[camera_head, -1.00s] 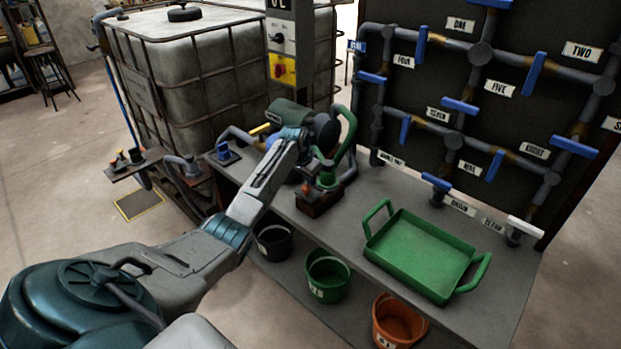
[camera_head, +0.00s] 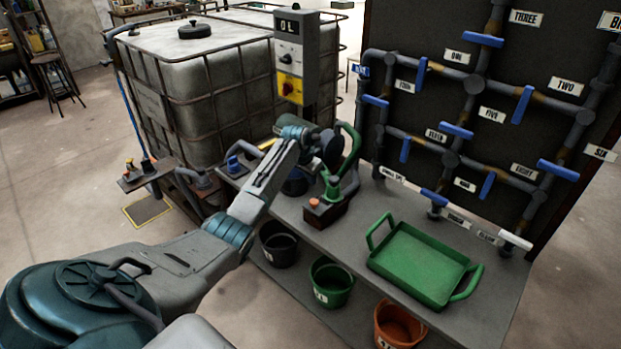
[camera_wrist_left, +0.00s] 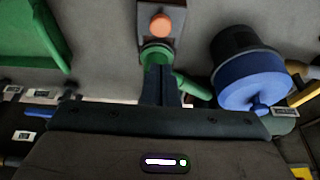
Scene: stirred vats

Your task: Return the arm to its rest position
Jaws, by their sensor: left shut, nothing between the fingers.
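My left arm (camera_head: 262,185) comes in from the left in the head view and reaches over the grey bench. Its wrist is beside a green-handled fitting (camera_head: 344,165) on a dark base with an orange button. In the left wrist view my left gripper (camera_wrist_left: 159,72) is shut and empty. Its fingertips overlap the green ring of the fitting (camera_wrist_left: 157,52) in the picture; I cannot tell whether they touch it. The orange button (camera_wrist_left: 160,24) shows beyond them. My right gripper is not in view.
A green tray (camera_head: 420,265) lies on the bench, with buckets (camera_head: 331,284) on the shelf below. A pipe board with blue valves (camera_head: 470,132) stands behind. A caged tank (camera_head: 215,85) and a control box (camera_head: 297,58) are at the back. A blue-topped pot (camera_wrist_left: 250,78) is close beside the fingers.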

